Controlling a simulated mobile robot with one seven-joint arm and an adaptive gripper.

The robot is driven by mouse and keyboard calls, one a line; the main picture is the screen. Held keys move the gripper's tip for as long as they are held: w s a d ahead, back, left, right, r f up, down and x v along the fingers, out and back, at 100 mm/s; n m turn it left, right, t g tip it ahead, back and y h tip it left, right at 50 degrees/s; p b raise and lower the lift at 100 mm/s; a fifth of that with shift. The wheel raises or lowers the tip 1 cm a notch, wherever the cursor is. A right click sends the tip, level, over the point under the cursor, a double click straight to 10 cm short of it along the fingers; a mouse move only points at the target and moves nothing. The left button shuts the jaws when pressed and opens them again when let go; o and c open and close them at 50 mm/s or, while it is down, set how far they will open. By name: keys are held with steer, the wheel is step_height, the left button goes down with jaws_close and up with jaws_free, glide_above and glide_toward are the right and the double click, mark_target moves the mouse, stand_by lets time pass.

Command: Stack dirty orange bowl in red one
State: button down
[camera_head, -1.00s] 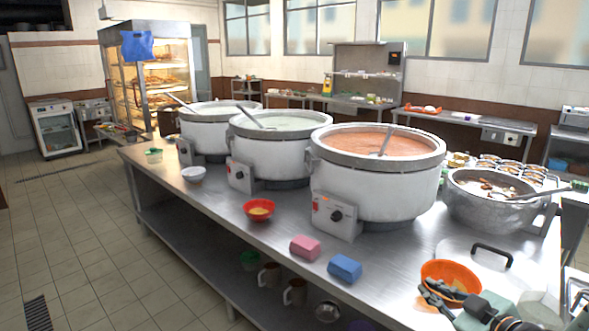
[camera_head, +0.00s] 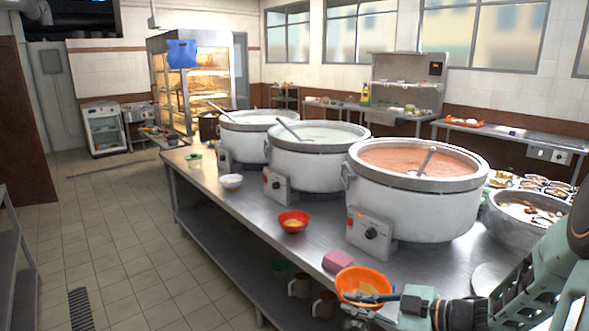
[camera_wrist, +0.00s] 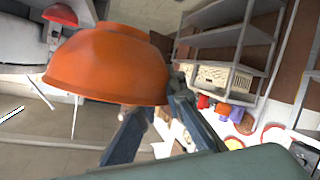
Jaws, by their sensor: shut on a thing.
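The orange bowl (camera_head: 361,280) has yellowish residue inside and is held up in front of the table's front edge. My gripper (camera_head: 368,301) is shut on its near rim. In the wrist view the orange bowl (camera_wrist: 108,62) fills the upper left, with the fingers (camera_wrist: 150,125) at its rim. The red bowl (camera_head: 293,221) stands upright on the steel table, left of the orange bowl and farther back, with yellowish food residue in it. A red bowl also shows at the top left of the wrist view (camera_wrist: 61,14).
Three large white pots stand along the steel table (camera_head: 255,207), the nearest (camera_head: 410,205) with orange-red congee. A pink sponge (camera_head: 337,261) lies behind the orange bowl. The table around the red bowl is clear.

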steer(key=shift+r+p, duration=2.85)
steer(key=shift+p, duration=1.9)
steer(key=shift+s+a+f, duration=0.1)
steer(key=shift+s, duration=0.05)
